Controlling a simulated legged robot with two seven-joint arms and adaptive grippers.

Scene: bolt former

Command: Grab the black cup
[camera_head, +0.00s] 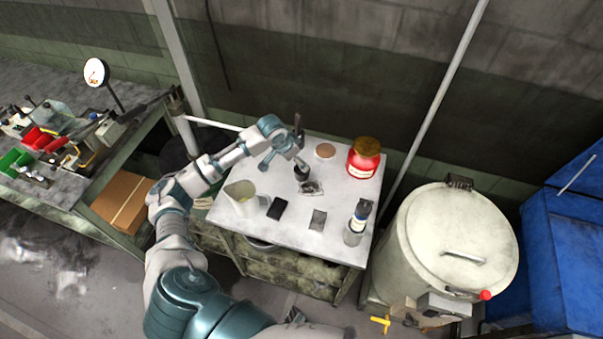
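A white-topped table (228,215) stands in the middle of the head view. A small dark cup-like object (302,174), seemingly the black cup, is on its far half. My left arm reaches in over the table from the lower left. My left gripper (297,163) is at this dark object, pointing down towards it and partly covering it. The fingers are too small to tell whether they are open or closed on it. I cannot make out my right gripper.
A red jar (363,158) stands at the table's back right. A large pale drum (455,235) stands right of the table.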

